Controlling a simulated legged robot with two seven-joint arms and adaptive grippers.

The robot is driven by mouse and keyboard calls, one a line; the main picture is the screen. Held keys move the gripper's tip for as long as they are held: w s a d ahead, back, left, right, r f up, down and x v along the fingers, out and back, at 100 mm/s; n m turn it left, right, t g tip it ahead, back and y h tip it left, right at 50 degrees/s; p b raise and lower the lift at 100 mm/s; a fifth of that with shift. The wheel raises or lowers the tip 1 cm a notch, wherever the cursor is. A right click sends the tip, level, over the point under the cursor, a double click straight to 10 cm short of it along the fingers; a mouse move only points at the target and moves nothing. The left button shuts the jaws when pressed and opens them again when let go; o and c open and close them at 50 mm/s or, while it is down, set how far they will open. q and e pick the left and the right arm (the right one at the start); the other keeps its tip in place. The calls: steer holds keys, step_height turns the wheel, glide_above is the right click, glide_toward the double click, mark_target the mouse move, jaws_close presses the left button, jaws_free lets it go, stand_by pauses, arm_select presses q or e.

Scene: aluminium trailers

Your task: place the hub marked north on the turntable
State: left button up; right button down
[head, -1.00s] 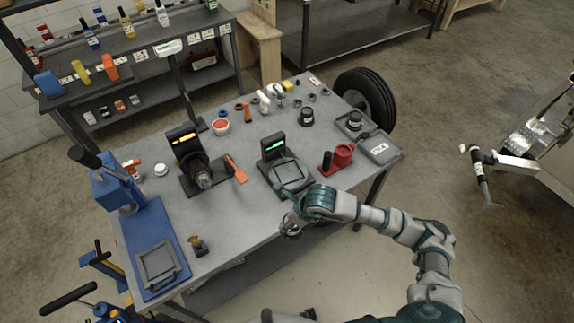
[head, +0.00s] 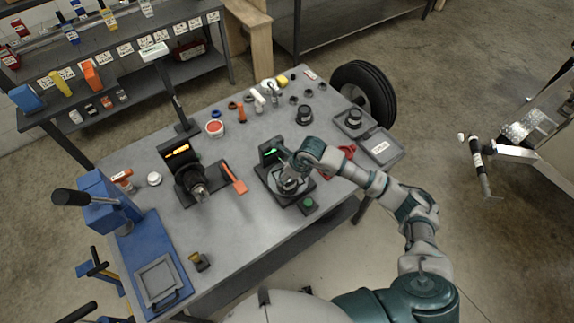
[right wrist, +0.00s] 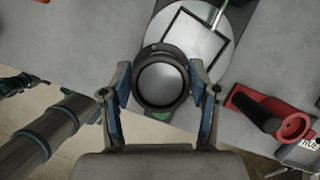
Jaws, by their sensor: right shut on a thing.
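My right gripper (right wrist: 162,90) is shut on a dark round hub (right wrist: 162,80), which sits between its two fingers. The turntable (right wrist: 219,63), a round grey plate with a black square outline, is beneath and partly behind the hub in the right wrist view. In the head view my right gripper (head: 293,172) is over the turntable's dark base (head: 305,191), below its green-lit display (head: 271,152). I cannot tell whether the hub touches the plate, and no north mark is readable. My left gripper does not show in the head view.
A red holder (right wrist: 275,118) stands right of the turntable. A machine with an orange display (head: 178,150) and an orange-handled tool (head: 234,178) are to the left.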

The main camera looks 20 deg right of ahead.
steer(key=shift+w+d+f+p, duration=0.3)
steer(key=shift+w+f, duration=0.35)
steer(key=shift+w, duration=0.25)
steer(key=shift+w+d+f+p, duration=0.3)
steer(key=shift+w+f, duration=0.4)
steer(key=shift+w, duration=0.25)
steer(key=shift+w+d+f+p, duration=0.3)
steer(key=shift+w+f, duration=0.35)
steer(key=shift+w, duration=0.25)
steer(key=shift+c, duration=1.3)
jaws_free()
steer(key=shift+s, duration=0.1)
steer(key=b+v, duration=0.2)
steer(key=v, duration=1)
